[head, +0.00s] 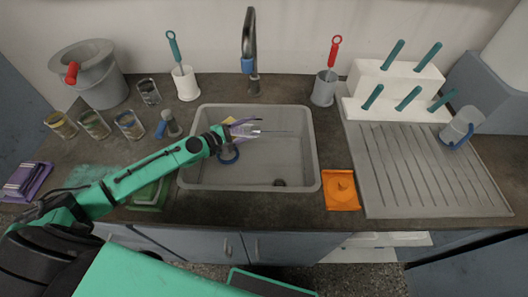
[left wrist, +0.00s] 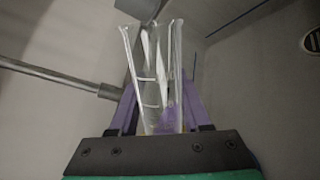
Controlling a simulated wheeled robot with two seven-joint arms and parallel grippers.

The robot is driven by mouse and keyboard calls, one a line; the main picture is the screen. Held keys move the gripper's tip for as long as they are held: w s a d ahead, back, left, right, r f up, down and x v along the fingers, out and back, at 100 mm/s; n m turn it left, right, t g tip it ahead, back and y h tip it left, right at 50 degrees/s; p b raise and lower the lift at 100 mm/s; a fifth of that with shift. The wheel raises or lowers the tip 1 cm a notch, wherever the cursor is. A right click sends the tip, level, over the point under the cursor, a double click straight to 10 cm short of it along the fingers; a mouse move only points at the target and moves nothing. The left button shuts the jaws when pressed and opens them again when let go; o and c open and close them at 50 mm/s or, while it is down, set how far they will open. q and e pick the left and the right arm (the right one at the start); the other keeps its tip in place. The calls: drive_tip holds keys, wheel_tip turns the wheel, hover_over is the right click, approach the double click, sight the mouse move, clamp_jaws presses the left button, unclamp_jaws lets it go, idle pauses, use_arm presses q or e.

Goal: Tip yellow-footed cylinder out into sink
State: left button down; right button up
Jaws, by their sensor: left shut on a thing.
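My left gripper (head: 240,129) is over the left part of the grey sink (head: 316,150). Its purple fingers are shut on a clear cylinder (head: 249,130), which lies tipped well over with its open end toward the right. A yellow foot (head: 229,120) shows at the cylinder's left end, partly hidden by the gripper. In the left wrist view, the clear cylinder (left wrist: 155,85) stands between the fingers of the left gripper (left wrist: 160,110). Whether anything is left inside it I cannot tell. My right gripper is not in view.
A tap (head: 249,50) stands behind the sink. A blue ring (head: 228,153) shows just below the left gripper. Several glass beakers (head: 129,124) stand left of the sink. An orange item (head: 341,189) and a drying rack (head: 425,190) lie to its right. The sink's right half is clear.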

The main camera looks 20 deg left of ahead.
use_arm(q)
drive_tip(key=shift+w+a+f+m+y+p, duration=0.1)
drive_tip(key=shift+f+m+y+p, duration=0.15)
drive_tip(key=shift+m+p, duration=0.35)
drive_tip(key=shift+w+a+f+m+y+p, duration=0.15)
drive_tip(key=shift+m+y+p, duration=0.1)
drive_tip(key=shift+m+p, duration=0.35)
idle(0.7)
drive_tip(key=p, duration=0.2)
drive_tip(key=d+r+m+p, duration=0.1)
drive_tip(key=p, duration=0.2)
drive_tip(key=shift+s+r+m+y, duration=0.1)
drive_tip(key=shift+s+m+y, duration=0.2)
drive_tip(key=shift+s, duration=0.05)
idle(0.5)
drive_tip(key=shift+d+r+m+y+p, duration=0.25)
drive_tip(key=shift+r+m+p, duration=0.45)
drive_tip(key=shift+p, duration=1.25)
